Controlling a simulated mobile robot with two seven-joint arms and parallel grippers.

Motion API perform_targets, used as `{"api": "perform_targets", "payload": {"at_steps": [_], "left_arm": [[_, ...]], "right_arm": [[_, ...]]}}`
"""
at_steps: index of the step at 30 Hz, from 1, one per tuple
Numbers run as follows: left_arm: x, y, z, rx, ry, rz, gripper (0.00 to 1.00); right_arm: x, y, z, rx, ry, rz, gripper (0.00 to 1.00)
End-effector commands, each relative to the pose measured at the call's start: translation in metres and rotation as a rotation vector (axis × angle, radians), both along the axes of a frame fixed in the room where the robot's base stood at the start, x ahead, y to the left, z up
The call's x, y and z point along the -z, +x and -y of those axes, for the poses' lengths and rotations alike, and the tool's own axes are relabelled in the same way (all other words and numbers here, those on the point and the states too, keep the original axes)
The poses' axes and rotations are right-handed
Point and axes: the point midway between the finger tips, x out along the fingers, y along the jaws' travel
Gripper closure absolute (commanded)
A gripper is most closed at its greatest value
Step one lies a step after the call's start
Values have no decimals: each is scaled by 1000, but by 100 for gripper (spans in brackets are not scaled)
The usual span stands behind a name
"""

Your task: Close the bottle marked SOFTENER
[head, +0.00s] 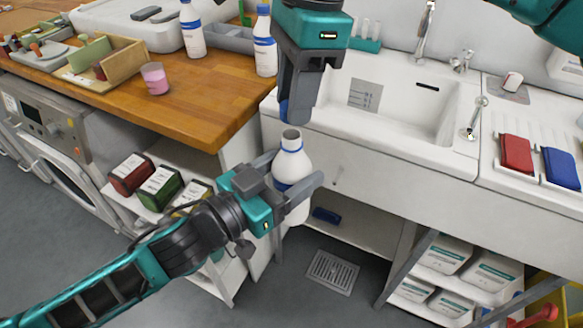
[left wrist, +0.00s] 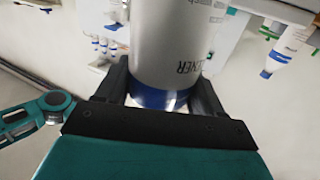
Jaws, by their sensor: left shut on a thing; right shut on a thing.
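The white bottle (head: 292,163) with a blue band has an uncovered, open neck in the head view. My left gripper (head: 296,188) is shut around its body and holds it roughly upright in front of the counter and sink. The left wrist view shows the bottle (left wrist: 175,50) close up, with the letters "ENER" readable and the rest turned away. My right gripper (head: 300,108) is above the bottle, pointing down and shut on a small blue thing (head: 284,109), apparently the cap. It is mostly hidden by the fingers and sits slightly above the neck, apart from it.
Two other white bottles (head: 192,30) (head: 265,45) stand on the wooden counter (head: 200,105), with a pink cup (head: 155,78). The white sink (head: 400,105) is behind on the right. Boxes (head: 160,187) sit on a shelf below. The floor in front is clear.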

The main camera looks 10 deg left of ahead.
Motion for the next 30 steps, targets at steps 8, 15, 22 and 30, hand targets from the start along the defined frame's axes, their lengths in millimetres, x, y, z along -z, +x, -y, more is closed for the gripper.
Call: {"api": "perform_targets", "payload": {"at_steps": [8, 15, 22, 30], "left_arm": [[-1, 0, 0, 1, -1, 2, 87], [-1, 0, 0, 1, -1, 2, 87], [-1, 0, 0, 1, -1, 2, 87], [-1, 0, 0, 1, -1, 2, 87]], "right_arm": [[12, 0, 0, -1, 0, 0, 95], [11, -1, -1, 0, 2, -2, 95], [11, -1, -1, 0, 2, -2, 95], [16, -1, -1, 0, 2, -2, 95]]}}
